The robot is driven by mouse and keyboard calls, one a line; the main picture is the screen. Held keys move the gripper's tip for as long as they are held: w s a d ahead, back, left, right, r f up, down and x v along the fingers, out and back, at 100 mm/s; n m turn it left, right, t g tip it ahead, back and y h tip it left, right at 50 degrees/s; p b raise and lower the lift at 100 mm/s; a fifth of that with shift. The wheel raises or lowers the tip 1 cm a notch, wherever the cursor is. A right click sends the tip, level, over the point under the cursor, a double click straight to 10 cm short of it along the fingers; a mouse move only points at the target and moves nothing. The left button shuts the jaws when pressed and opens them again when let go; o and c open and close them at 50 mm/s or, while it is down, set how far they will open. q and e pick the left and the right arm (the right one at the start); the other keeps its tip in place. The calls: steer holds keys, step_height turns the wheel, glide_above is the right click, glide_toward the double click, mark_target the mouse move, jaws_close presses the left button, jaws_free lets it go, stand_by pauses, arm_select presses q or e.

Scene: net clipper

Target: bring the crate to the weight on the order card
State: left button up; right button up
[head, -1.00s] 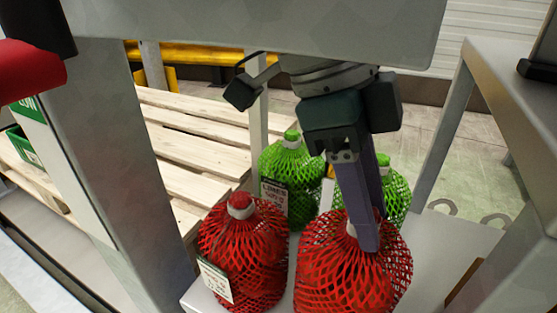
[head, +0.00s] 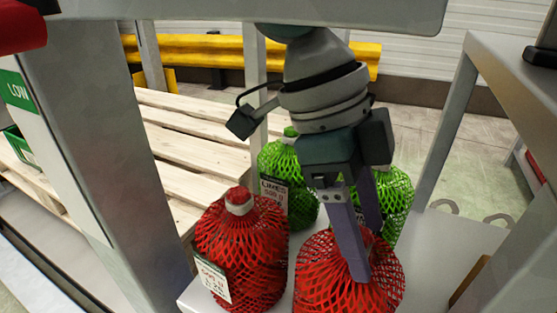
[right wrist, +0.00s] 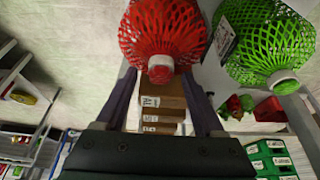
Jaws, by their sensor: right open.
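My right gripper (head: 367,252) is open, its fingers pointing down at the top of the front right red net bag (head: 335,285). In the right wrist view the neck of a red net bag (right wrist: 163,35) shows between the open fingers (right wrist: 160,78), not clamped. A second red net bag (head: 240,250) with a white label stands to the left. Two green net bags stand behind, one labelled limes (head: 275,165), the other (head: 395,200) partly behind the gripper. A green crate (head: 22,150) shows partly at the far left. No order card is identifiable. My left gripper is not in view.
The bags stand on a grey shelf (head: 445,245) between grey posts (head: 110,140). A grey beam (head: 200,8) crosses above. A wooden pallet (head: 195,130) lies behind. A green sign reading LOW (head: 17,92) is at left. Brown boxes (right wrist: 155,110) show in the right wrist view.

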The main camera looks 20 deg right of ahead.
steer(key=shift+w+r, duration=0.1)
steer(key=shift+r, duration=0.2)
steer(key=p+v, duration=0.3)
steer(key=v, duration=0.8)
steer(key=shift+r+p, duration=0.25)
steer(key=shift+p, duration=0.1)
steer(key=shift+w+a, duration=0.1)
